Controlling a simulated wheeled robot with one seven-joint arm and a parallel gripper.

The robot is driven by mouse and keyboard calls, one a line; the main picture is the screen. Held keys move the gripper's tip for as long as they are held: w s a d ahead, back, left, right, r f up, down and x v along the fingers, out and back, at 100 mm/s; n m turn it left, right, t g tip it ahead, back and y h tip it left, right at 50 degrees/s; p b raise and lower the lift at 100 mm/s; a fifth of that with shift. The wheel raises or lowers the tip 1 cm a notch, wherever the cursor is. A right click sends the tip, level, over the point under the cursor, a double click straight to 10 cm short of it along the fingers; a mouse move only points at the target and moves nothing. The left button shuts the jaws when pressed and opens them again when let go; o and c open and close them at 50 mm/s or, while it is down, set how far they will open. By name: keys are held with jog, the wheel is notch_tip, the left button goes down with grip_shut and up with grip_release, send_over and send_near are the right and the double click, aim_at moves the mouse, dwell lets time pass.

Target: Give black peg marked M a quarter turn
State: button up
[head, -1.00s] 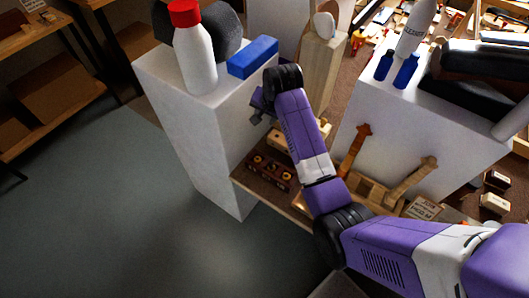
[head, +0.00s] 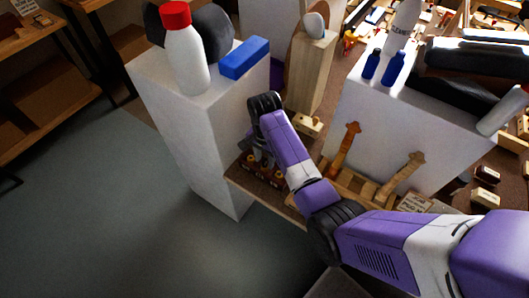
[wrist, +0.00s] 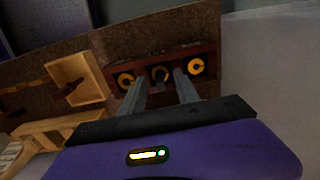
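A dark red block (wrist: 180,52) with a row of three round orange-and-black fittings faces me in the wrist view. The left fitting (wrist: 125,80), middle fitting (wrist: 160,74) and right fitting (wrist: 196,67) show orange rings or discs. I cannot read an M, so I cannot tell which is the named peg. My gripper (wrist: 160,80) is open, its two grey fingers apart on either side of the middle fitting in the picture. I cannot tell whether they touch it. In the head view my gripper (head: 262,158) is over the block and hides part of it.
The block is on a brown shelf (head: 240,181) beside a tall white pedestal (head: 205,140) at left. In the wrist view a wooden box (wrist: 80,80) lies left of the block.

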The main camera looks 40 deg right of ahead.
jog(key=shift+f, duration=0.35)
grip_shut()
dwell(0.3)
